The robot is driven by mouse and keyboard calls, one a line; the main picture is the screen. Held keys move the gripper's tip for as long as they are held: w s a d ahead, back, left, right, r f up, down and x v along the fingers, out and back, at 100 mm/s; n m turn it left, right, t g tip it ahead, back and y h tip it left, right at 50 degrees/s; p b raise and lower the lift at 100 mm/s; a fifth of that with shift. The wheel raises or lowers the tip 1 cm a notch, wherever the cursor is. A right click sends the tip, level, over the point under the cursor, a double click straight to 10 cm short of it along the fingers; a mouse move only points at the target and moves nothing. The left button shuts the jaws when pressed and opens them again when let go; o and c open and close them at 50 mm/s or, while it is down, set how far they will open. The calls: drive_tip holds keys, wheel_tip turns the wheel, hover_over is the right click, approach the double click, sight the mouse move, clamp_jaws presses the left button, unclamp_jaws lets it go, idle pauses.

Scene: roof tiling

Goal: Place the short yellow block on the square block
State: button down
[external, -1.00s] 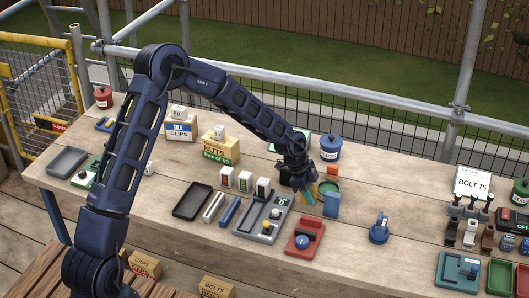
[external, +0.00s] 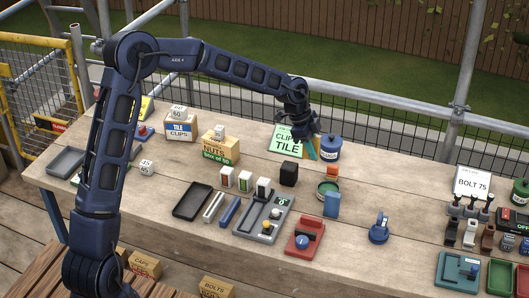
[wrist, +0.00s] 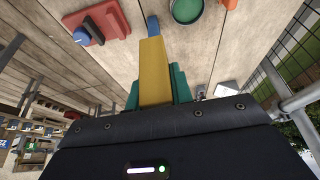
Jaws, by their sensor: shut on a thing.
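The yellow block (wrist: 154,72) is clamped between the green fingers of my gripper (wrist: 154,86) in the wrist view. In the external view my gripper (external: 308,148) is raised over the back of the bench, in front of the green-and-white sign; the yellow block is hidden there. A black cube-like block (external: 288,173) stands on the bench, nearer the camera than my gripper. I cannot tell for certain that it is the square block. An upright blue block (external: 332,205) and a small orange block (external: 332,172) stand to its right.
A green tin (external: 327,188) stands between the blue and orange blocks. A blue tin (external: 330,148) is close beside my gripper. Several small upright blocks (external: 245,182), a grey tray (external: 267,215) and a red tray (external: 304,238) lie nearer the front.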

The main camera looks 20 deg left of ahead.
wheel_tip(320, 180, up, 7)
hover_over(296, 167)
drive_tip(key=a, duration=0.2)
wheel_tip(296, 167, down, 20)
drive_tip(key=shift+w+f, duration=0.1)
idle(0.3)
drive_tip(key=c, duration=1.2)
unclamp_jaws()
drive_tip(key=shift+f, duration=0.1)
drive_tip(key=shift+c, duration=0.2)
